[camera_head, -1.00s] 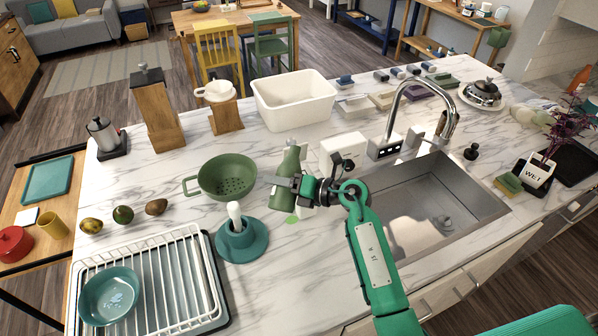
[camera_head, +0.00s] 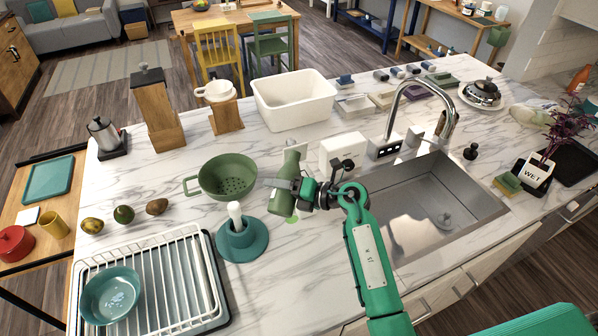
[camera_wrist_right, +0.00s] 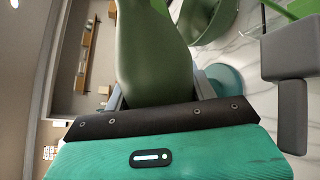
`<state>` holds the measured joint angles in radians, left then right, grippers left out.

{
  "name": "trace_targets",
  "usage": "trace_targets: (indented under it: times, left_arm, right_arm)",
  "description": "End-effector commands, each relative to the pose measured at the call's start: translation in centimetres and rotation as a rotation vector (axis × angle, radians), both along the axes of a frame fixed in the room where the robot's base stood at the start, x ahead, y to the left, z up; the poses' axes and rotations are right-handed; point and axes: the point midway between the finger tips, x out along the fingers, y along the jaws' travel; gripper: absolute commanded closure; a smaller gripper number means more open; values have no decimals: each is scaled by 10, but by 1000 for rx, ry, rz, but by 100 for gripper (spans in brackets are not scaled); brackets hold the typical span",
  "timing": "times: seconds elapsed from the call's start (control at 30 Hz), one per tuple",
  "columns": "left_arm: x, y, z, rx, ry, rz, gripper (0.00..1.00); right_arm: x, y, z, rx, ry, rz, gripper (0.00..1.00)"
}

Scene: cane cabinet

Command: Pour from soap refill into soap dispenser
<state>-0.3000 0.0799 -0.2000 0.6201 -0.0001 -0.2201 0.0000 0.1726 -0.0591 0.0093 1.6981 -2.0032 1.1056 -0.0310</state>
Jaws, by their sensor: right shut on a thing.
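A green bottle (camera_head: 281,203), which looks like the soap refill, is held above the counter, just right of the green colander. My right gripper (camera_head: 287,188) is shut on it. In the right wrist view the bottle (camera_wrist_right: 155,50) fills the space between the fingers. I cannot tell for sure which thing is the soap dispenser; a small black knob-like fitting (camera_head: 471,152) stands right of the sink. My left gripper is out of view.
The green colander (camera_head: 228,178) and a teal stand with a white upright (camera_head: 240,240) are close to the bottle's left. A white box (camera_head: 342,148) stands behind my wrist. The sink (camera_head: 415,195) and tap (camera_head: 448,112) lie right. A dish rack (camera_head: 165,270) is front left.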

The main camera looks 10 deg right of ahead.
Motion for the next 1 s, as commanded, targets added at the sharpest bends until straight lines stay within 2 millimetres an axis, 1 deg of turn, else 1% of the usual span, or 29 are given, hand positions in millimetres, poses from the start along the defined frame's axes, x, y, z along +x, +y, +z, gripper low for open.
trace_targets:
  times: [0.03,1.0]
  left_arm:
    - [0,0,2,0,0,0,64]
    - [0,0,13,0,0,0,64]
  right_arm:
    - [0,0,2,4,3,0,80]
    - [-2,1,2,51,91,-1,80]
